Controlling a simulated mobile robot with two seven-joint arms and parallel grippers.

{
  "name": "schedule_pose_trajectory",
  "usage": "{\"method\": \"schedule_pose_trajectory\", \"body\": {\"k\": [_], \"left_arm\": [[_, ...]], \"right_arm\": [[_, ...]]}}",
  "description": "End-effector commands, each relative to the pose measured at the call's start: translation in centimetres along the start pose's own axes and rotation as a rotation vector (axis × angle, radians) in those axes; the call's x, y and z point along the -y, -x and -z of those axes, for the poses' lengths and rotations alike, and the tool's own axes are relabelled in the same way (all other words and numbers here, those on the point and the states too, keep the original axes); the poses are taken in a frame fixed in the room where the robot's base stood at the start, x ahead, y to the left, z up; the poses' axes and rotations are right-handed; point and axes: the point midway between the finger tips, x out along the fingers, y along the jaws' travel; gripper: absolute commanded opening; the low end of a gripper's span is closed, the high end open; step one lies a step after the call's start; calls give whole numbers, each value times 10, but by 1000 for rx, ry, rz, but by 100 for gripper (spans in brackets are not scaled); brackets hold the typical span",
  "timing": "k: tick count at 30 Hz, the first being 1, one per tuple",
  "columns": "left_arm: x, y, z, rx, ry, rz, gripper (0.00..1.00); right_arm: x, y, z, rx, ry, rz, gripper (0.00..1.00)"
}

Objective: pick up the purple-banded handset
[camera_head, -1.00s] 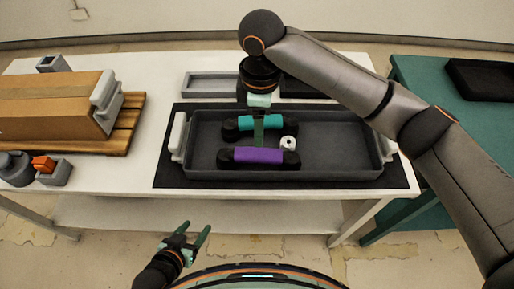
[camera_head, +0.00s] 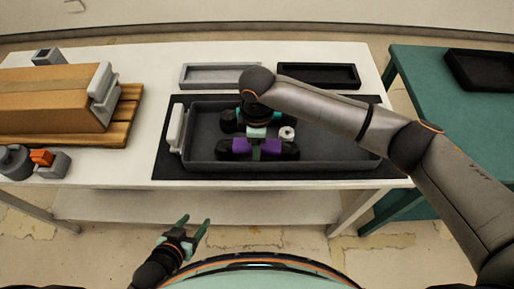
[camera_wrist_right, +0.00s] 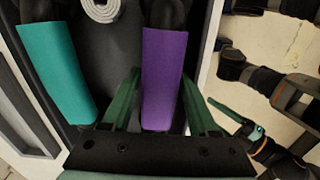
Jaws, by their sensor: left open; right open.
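The purple-banded handset (camera_head: 241,147) lies in the front part of the dark grey tray (camera_head: 340,164), its black ends to left and right. My right gripper (camera_wrist_right: 160,78) is open, with one green finger on each side of the purple band (camera_wrist_right: 164,62). No closed grip on it shows, and I cannot tell whether the fingers touch it. In the head view the right arm hides part of the handset. A teal-banded handset (camera_wrist_right: 56,70) lies beside it, mostly covered by the arm in the head view. My left gripper (camera_head: 194,224) is open and empty, below the table's front edge.
A small white roll (camera_head: 287,133) lies in the tray near the handsets. A grey shallow tray (camera_head: 210,76) and a black one (camera_head: 320,75) stand behind. A cardboard box (camera_head: 45,98) on a wooden pallet stands at left. A teal table (camera_head: 430,100) is at right.

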Motion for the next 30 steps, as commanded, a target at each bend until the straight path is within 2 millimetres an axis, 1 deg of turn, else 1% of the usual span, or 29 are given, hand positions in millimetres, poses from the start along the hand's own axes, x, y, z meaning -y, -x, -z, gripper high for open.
{"method": "schedule_pose_trajectory", "body": {"k": [6, 22, 30], "left_arm": [[0, 0, 0, 0, 0, 0, 62], [0, 0, 1, -1, 0, 0, 62], [0, 0, 1, -2, 0, 0, 62]], "right_arm": [[0, -1, 0, 0, 0, 0, 60], [0, -1, 0, 0, 0, -1, 0], [0, 0, 0, -1, 1, -2, 0]]}}
